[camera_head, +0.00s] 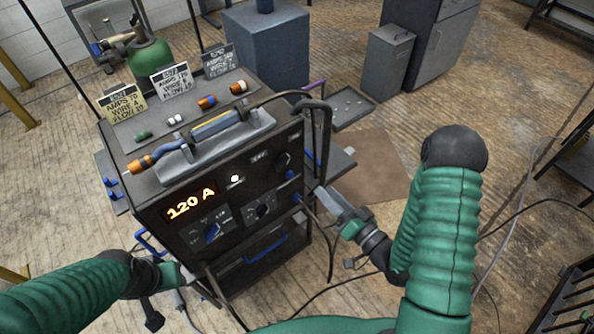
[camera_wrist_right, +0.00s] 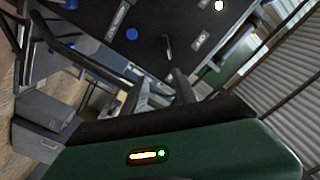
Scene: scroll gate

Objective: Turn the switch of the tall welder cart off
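The tall welder cart (camera_head: 150,190) stands left of centre, its dark front panel lit with "120 A" (camera_head: 190,203). A small dark switch (camera_head: 283,160) sits at the panel's upper right; its on/off position is too small to read. A white lamp (camera_head: 235,178) glows on the panel and also shows in the right wrist view (camera_wrist_right: 218,5). My right gripper (camera_head: 322,196) is just off the cart's right front, below the switch, and touches nothing I can make out. In the wrist view its two fingers (camera_wrist_right: 160,90) are apart and empty. My left gripper (camera_head: 190,274) is low at the cart's front left, its fingers unclear.
A curved black handle (camera_head: 325,120) and cables hang by the cart's right side. A green cylinder (camera_head: 150,58) stands behind, a blue-grey box (camera_head: 265,45) at the back.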

